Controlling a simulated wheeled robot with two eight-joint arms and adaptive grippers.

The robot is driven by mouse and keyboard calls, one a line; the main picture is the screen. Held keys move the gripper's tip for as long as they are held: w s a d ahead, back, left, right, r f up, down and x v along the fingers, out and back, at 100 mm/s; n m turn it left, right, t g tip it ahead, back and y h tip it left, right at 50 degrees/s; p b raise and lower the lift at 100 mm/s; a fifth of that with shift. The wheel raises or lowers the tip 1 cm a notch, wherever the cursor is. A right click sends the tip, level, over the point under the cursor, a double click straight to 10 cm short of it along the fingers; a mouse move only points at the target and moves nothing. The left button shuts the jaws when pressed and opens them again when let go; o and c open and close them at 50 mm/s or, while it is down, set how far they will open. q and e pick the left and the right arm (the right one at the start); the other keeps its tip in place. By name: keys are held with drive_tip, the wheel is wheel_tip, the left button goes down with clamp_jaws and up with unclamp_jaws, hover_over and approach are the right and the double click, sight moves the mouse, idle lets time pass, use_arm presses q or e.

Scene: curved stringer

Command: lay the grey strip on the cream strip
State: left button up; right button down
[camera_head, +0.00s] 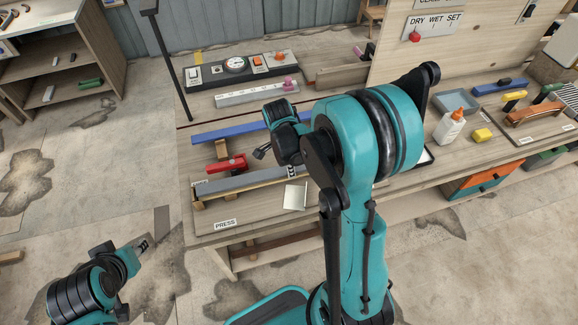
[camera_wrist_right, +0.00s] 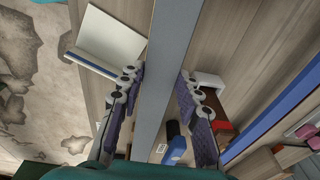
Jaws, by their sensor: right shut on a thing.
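The grey strip (camera_head: 232,182) is long and runs left to right over the near part of the bench, above the PRESS label. The cream strip (camera_head: 243,190) shows as a thin tan edge just under it; I cannot tell whether they touch. In the right wrist view the grey strip (camera_wrist_right: 168,60) runs between the fingers of my right gripper (camera_wrist_right: 160,78), which is shut on it. The cream strip is hidden in that view.
A red clamp (camera_head: 228,164) stands just behind the strips. A blue bar (camera_head: 224,133) lies further back. A glue bottle (camera_head: 450,126) and a yellow block (camera_head: 482,135) stand to the right.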

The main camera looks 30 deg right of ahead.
drive_tip(key=shift+f+b, duration=0.25)
drive_tip(key=shift+b, duration=0.05)
drive_tip(key=c, duration=1.1)
unclamp_jaws()
drive_tip(key=shift+o, duration=0.2)
